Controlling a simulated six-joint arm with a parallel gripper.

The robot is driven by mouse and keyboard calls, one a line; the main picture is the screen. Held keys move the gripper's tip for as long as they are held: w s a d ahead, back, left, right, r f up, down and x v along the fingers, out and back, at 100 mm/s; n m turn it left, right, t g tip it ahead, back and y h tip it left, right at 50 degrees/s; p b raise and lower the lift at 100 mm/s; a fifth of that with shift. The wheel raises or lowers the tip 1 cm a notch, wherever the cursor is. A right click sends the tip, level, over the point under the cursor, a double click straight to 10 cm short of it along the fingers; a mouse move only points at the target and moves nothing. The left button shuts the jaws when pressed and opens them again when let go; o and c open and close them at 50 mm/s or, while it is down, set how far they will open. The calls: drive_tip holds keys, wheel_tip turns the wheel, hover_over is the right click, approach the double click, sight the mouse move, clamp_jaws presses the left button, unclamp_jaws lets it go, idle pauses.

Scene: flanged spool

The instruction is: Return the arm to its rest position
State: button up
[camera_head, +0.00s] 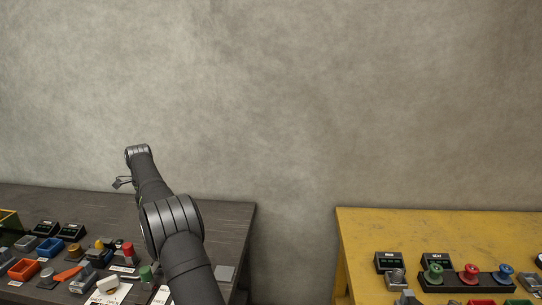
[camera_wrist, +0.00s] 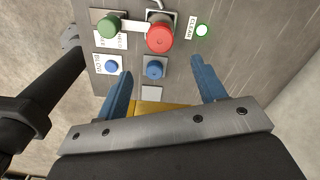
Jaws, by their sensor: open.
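My gripper (camera_wrist: 161,65) shows in the wrist view with its two blue fingers spread apart and nothing held between them. Below it in that view is a grey panel with a red round knob (camera_wrist: 159,37), a green knob (camera_wrist: 109,26) and blue knobs (camera_wrist: 155,69). In the head view my dark arm reaches up and away over the left table, and the fingers cannot be made out clearly there.
The yellow right table (camera_head: 440,225) carries a black rack (camera_head: 455,284) with green, red and blue flanged spools. A gap separates the tables; a grey wall stands behind.

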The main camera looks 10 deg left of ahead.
wheel_tip(320, 180, down, 10)
drive_tip(key=shift+r, duration=0.65)
drive_tip(key=shift+r, duration=0.1)
